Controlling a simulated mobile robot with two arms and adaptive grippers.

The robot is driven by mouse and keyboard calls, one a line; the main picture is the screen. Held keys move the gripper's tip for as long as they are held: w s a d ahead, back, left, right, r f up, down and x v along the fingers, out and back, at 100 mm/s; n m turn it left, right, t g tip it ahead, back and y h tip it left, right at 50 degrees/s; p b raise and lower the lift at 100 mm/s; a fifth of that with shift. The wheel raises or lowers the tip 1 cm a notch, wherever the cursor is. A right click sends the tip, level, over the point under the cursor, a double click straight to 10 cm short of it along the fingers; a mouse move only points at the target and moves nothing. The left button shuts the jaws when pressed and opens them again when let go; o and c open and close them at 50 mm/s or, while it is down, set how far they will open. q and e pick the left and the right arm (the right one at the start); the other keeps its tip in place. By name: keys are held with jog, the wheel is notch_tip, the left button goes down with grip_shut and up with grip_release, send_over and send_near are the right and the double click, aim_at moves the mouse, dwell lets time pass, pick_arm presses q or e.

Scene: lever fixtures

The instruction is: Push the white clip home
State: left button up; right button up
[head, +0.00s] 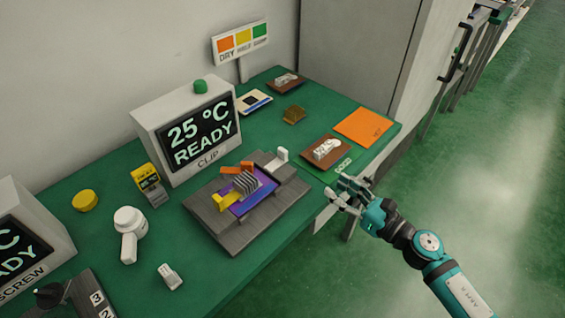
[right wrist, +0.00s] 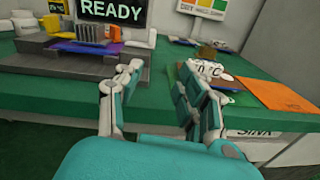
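A grey fixture (head: 230,233) on the green bench holds a purple board (head: 262,194) with a finned grey heat sink (head: 246,182). An orange clip (head: 237,168) and a yellow clip (head: 227,199) sit beside the fins. A small upright white piece (head: 282,154), which looks like the white clip, stands at the fixture's right end. The fixture also shows at upper left in the right wrist view (right wrist: 70,65). My right gripper (head: 342,188) is open and empty at the bench's front edge, right of the fixture and apart from it. My left gripper is out of view.
A display (head: 190,130) reading "25 °C READY" stands behind the fixture. White parts on brown pads (head: 326,150), an orange sheet (head: 364,127) and an amber block (head: 293,115) lie to the right. A white handled tool (head: 129,228) lies left. Open floor (head: 480,190) is at right.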

aim_at(286, 155)
jog(key=w+a+p, duration=0.1)
jog(key=w+a, duration=0.3)
jog(key=w+a+r+n+p, duration=0.1)
jog(key=w+a, duration=0.2)
jog(key=a, duration=0.2)
jog(key=w+a+n+p, duration=0.1)
jog(key=w+a, duration=0.3)
jog(key=shift+w+a+r+y, duration=0.15)
jog(key=shift+w+y, duration=0.2)
jog(key=shift+y, duration=0.05)
grip_shut()
